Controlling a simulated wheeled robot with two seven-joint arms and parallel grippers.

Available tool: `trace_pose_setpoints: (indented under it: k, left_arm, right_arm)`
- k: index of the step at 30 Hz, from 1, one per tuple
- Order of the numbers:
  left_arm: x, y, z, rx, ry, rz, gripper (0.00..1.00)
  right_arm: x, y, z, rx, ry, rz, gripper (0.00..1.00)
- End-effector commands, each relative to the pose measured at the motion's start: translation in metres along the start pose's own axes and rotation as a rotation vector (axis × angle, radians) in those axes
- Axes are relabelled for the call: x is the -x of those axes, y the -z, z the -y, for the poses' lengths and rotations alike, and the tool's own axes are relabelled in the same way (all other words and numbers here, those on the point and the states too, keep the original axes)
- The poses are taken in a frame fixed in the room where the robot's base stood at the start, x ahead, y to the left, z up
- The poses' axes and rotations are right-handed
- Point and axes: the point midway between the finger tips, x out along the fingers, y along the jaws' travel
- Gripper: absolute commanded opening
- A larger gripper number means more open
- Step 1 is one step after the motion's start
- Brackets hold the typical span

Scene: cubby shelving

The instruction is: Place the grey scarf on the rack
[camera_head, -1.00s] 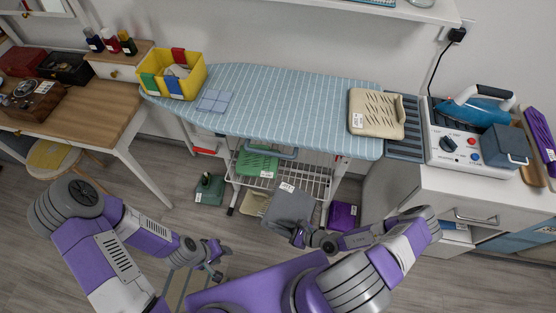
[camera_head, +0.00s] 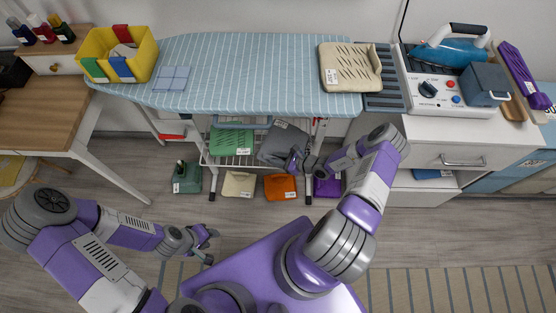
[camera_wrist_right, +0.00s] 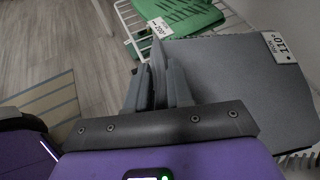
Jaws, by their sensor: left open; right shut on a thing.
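The grey scarf (camera_head: 279,142) is a folded flat grey cloth with a white tag, at the right half of the white wire rack (camera_head: 240,163) under the ironing board. My right gripper (camera_head: 294,160) is shut on its near edge. In the right wrist view the scarf (camera_wrist_right: 235,85) spreads to the right of the fingers (camera_wrist_right: 158,82), with white wires (camera_wrist_right: 127,28) beside and below it. I cannot tell whether it rests fully on the wires. My left gripper (camera_head: 207,243) is open and empty above the floor at the lower left.
A green folded cloth (camera_head: 231,142) lies on the rack's left half. Green (camera_head: 187,178), beige (camera_head: 238,184), orange (camera_head: 280,188) and purple (camera_head: 327,187) items stand on the floor below. The ironing board (camera_head: 240,75) overhangs the rack.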

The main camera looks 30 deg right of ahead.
Motion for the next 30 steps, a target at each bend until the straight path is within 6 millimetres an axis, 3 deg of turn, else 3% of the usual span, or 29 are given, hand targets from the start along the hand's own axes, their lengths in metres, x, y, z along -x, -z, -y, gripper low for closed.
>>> trace_pose_setpoints:
  k: [8, 14, 24, 25, 30]
  left_arm:
    - [-0.01, 0.001, 0.004, 0.0, 0.0, 0.0, 0.43]
    - [-0.028, 0.001, 0.01, 0.0, 0.0, 0.0, 0.43]
    - [-0.028, 0.001, 0.01, 0.0, 0.0, 0.0, 0.43]
    - [-0.028, 0.001, 0.01, 0.0, 0.0, 0.0, 0.43]
    - [-0.027, 0.001, 0.01, 0.0, 0.0, 0.0, 0.43]
  right_arm:
    - [-0.009, -0.002, 0.021, 0.006, 0.001, 0.002, 0.0]
    - [-0.023, 0.029, 0.017, 0.0, -0.001, 0.002, 0.0]
    - [-0.023, 0.03, 0.017, 0.001, 0.0, 0.001, 0.0]
    - [-0.024, 0.031, 0.017, -0.001, 0.0, -0.001, 0.23]
    - [-0.023, 0.031, 0.017, 0.0, 0.0, 0.0, 0.47]
